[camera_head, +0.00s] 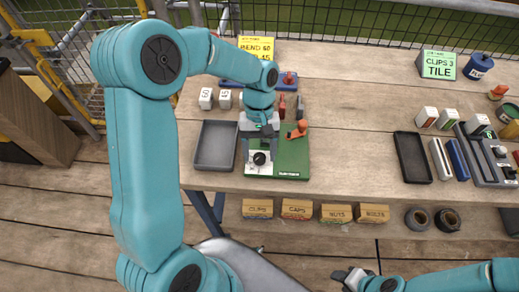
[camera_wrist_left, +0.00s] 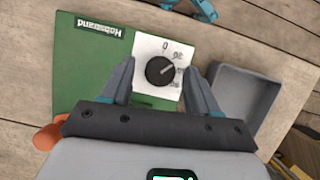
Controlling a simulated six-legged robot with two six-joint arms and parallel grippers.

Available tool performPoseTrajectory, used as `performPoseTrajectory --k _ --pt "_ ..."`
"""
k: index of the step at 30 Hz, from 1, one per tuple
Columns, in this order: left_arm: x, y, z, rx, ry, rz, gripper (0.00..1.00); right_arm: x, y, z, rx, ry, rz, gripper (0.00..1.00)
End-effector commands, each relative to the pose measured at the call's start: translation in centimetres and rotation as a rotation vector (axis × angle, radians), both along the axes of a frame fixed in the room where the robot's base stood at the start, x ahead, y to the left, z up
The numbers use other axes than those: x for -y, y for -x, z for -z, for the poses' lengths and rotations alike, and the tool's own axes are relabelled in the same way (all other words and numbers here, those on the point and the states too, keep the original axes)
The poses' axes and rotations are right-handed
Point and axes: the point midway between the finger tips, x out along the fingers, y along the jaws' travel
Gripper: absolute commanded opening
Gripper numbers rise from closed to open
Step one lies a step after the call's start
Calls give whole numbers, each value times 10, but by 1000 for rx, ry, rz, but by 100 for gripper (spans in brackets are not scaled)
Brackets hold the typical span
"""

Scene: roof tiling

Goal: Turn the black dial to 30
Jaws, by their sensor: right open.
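The black dial (camera_wrist_left: 160,71) sits on a white plate (camera_wrist_left: 146,47) with printed numbers, on a green board (camera_wrist_left: 82,63). A 0 is legible in the left wrist view; a pale mark on the dial seems to point toward the numbers at the right, but the exact reading is unclear. In the head view the dial (camera_head: 259,158) is at the board's front left. My left gripper (camera_wrist_left: 160,66) is open above the plate, one finger on each side of the dial, with gaps visible. My right gripper (camera_head: 345,275) is open and empty, low in front of the bench.
A grey tray (camera_head: 215,168) stands left of the green board (camera_head: 290,172). An orange clamp-like part (camera_head: 298,130) lies at the board's back right. A black tray (camera_head: 411,181) and several blocks lie further right. Small labelled boxes (camera_head: 297,209) sit below the bench edge.

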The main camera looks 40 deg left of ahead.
Motion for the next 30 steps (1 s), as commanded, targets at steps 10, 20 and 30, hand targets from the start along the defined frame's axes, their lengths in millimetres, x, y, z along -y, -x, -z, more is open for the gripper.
performPoseTrajectory --k 10,20,30 --pt "-7 -10 -30 4 0 -1 61 0 0 -1 0 0 0 43" --pt "-27 -37 -110 4 0 -1 61 0 0 -6 0 0 0 43" --pt "-37 -49 -150 1 1 0 61 0 0 -10 0 0 0 43"
